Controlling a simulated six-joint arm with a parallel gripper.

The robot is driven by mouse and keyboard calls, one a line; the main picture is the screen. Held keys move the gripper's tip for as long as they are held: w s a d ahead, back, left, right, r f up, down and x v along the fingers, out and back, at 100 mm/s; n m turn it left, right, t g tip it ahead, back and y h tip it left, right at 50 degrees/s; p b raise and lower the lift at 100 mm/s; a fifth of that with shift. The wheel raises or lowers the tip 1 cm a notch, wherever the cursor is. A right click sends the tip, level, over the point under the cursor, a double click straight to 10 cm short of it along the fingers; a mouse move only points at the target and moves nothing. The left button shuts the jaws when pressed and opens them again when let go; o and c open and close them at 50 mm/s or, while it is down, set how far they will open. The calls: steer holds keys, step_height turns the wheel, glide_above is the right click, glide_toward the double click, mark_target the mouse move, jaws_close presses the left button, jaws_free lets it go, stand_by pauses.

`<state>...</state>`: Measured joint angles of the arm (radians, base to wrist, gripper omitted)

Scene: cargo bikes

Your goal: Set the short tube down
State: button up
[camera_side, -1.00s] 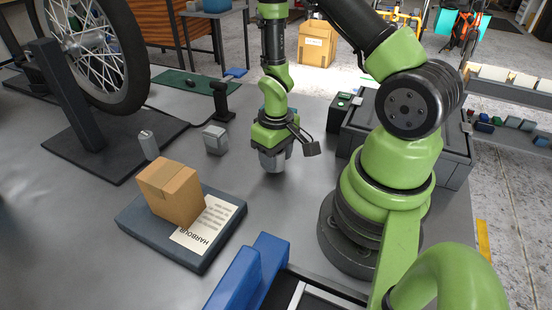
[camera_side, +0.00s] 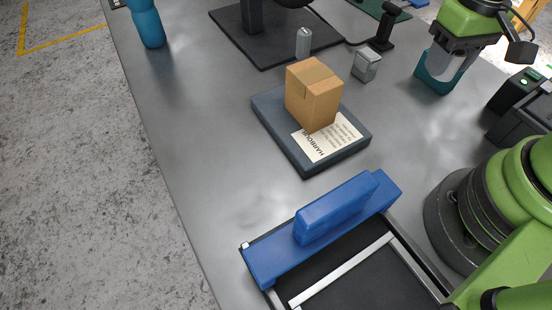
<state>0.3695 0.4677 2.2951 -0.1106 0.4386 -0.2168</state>
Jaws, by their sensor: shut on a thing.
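My gripper (camera_side: 440,79) is at the upper right, pointing down over the grey bench, shut on a pale grey piece (camera_side: 449,64) that looks like the short tube. The fingers hide part of it, and teal shows around its lower end. I cannot tell whether its bottom touches the bench. A small silver cylinder (camera_side: 303,42) stands upright to the left, apart from my gripper. A grey block (camera_side: 366,65) sits between the two.
A cardboard box (camera_side: 314,95) stands on a dark slab (camera_side: 300,155) with a printed sheet. A blue beam (camera_side: 335,215) lies in front, above a dark tray. A teal bottle (camera_side: 147,22) is at the far left. Bare bench lies between slab and gripper.

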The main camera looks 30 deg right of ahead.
mark_target(240, 191)
steer(key=r, duration=0.3)
steer(key=shift+w+a+r, duration=0.2)
steer(key=shift+w+r, duration=0.1)
steer(key=shift+r, duration=0.05)
steer(key=w+a+n, duration=0.4)
steer(key=a, duration=0.4)
steer(key=w+a+n, duration=0.5)
steer(key=a, duration=0.3)
steer(key=shift+n, duration=0.3)
steer(key=a+n, duration=0.2)
steer(key=a, duration=0.2)
steer(key=a+n, duration=0.2)
steer(key=a, duration=0.3)
steer(key=shift+s+a, duration=0.2)
steer(key=s+a+n, duration=0.4)
steer(key=a, duration=0.7)
steer(key=shift+s+a+f+n, duration=0.15)
steer(key=shift+s+a+n, duration=0.1)
steer(key=shift+s+n, duration=0.15)
steer(key=f, duration=1.5)
steer(key=shift+s+a, duration=0.15)
steer(key=shift+a, duration=0.15)
